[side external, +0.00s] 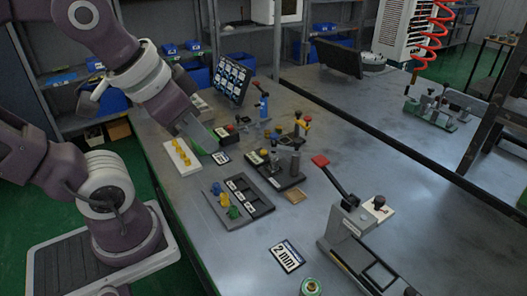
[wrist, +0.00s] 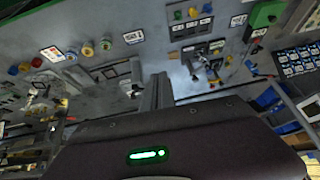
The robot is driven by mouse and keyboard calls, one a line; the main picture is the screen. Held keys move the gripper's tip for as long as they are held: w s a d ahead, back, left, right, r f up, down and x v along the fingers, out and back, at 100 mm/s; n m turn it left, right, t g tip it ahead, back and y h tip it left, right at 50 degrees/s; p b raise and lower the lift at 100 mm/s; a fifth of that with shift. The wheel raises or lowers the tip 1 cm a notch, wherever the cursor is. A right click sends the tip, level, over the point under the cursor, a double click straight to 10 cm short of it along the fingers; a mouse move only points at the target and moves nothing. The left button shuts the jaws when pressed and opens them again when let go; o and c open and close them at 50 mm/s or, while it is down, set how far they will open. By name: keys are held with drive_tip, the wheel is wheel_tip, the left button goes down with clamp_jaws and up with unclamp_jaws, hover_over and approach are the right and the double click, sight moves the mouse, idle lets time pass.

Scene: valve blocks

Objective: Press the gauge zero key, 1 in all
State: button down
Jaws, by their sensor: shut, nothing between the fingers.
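My gripper (side external: 212,149) is shut and empty, pointing down over the left part of the bench, between a white strip with yellow knobs and a small dark block with green and red parts (side external: 225,131). In the wrist view my gripper (wrist: 158,88) shows as a narrow grey shape at the middle. A green block (wrist: 265,15) shows at the top right of that view, beside a small label plate (wrist: 237,20). I cannot tell for certain which part is the gauge zero key. No contact between my fingertips and any key can be made out.
The white strip (side external: 181,157) stands near the bench's left edge. A dark tray (side external: 238,203), a black fixture (side external: 275,172) and a red-handled lever clamp (side external: 350,225) stand nearer the camera. A tilted panel of blue-white tiles (side external: 233,78) stands behind.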

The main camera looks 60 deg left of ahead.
drive_tip(key=w+a+r+t+y, duration=0.1)
drive_tip(key=w+a+y, duration=0.2)
drive_tip(key=w+a, duration=0.85)
drive_tip(key=m+t+h, duration=0.2)
drive_tip(key=m+h, duration=0.1)
drive_tip(key=m, duration=0.5)
hover_over(261, 152)
wheel_tip(261, 152, down, 21)
drive_tip(key=shift+r, duration=0.15)
drive_tip(key=shift+f, duration=4.4)
drive_tip(key=shift+f, duration=0.4)
